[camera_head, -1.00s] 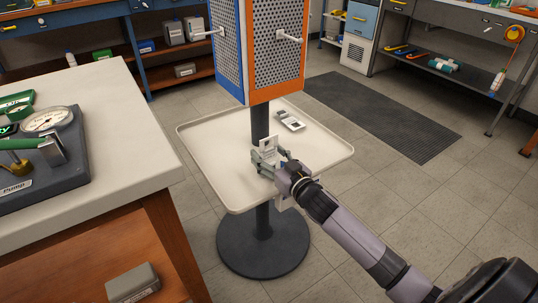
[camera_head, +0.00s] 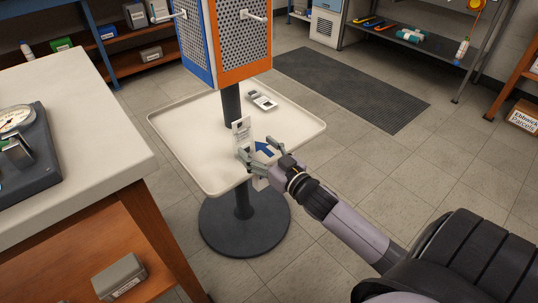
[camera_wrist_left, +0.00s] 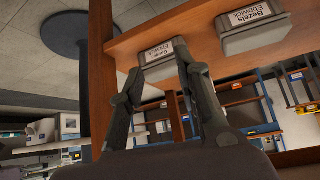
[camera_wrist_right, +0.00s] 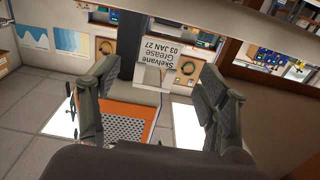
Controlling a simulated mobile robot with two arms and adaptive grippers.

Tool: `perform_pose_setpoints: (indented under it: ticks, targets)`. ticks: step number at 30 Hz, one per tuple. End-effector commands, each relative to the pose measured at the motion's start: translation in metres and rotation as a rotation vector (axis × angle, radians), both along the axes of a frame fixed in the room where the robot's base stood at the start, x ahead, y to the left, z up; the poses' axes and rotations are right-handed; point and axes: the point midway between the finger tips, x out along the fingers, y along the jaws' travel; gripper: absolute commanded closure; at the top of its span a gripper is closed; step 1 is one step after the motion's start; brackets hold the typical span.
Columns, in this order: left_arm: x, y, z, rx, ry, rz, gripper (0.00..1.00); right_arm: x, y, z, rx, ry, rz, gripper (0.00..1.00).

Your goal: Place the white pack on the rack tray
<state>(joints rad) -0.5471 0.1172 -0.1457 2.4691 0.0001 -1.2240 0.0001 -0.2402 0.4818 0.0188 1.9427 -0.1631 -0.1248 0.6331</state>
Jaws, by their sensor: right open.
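The white pack (camera_head: 241,133) stands upright on the cream rack tray (camera_head: 190,165), in front of the dark post. In the right wrist view a white label (camera_wrist_right: 158,52) reading "Skelvane Grease 03 JAN 27" shows beyond the fingers. My right gripper (camera_head: 264,160) is open at the tray's front part, its fingers low beside the pack; I cannot tell whether they touch it. A blue patch (camera_head: 265,149) shows between the fingers. My left gripper (camera_wrist_left: 160,75) is open and empty, and shows only in its wrist view.
A small grey-and-white item (camera_head: 262,100) lies farther back on the tray. An orange and blue perforated panel (camera_head: 240,40) rises above it on the post. A workbench (camera_head: 90,120) stands at left, with a grey box (camera_head: 119,277) on its lower shelf.

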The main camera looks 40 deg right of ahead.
Motion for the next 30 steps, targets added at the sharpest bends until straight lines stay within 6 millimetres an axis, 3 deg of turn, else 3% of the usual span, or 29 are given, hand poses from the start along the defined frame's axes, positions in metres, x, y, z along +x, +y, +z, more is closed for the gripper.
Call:
perform_pose_setpoints:
  ticks: [6, 13, 19, 24, 30]
  targets:
    - [-0.026, 0.009, -0.011, 0.029, 0.132, 0.011, 0.69, -0.033, -0.002, 0.001, 0.000, 0.001, 0.000, 0.31]
    - [-0.037, 0.012, -0.016, 0.039, 0.185, 0.015, 0.69, -0.046, -0.002, -0.003, -0.001, 0.018, -0.010, 0.31]
    - [-0.037, 0.012, -0.016, 0.040, 0.188, 0.015, 0.69, -0.070, 0.021, -0.042, -0.023, 0.237, -0.087, 0.31]
    - [-0.037, 0.012, -0.016, 0.040, 0.187, 0.015, 0.69, -0.121, 0.059, -0.086, -0.068, 0.559, -0.104, 0.31]
    - [-0.037, 0.012, -0.016, 0.040, 0.184, 0.015, 0.69, -0.192, 0.104, -0.111, -0.124, 0.886, -0.018, 0.31]
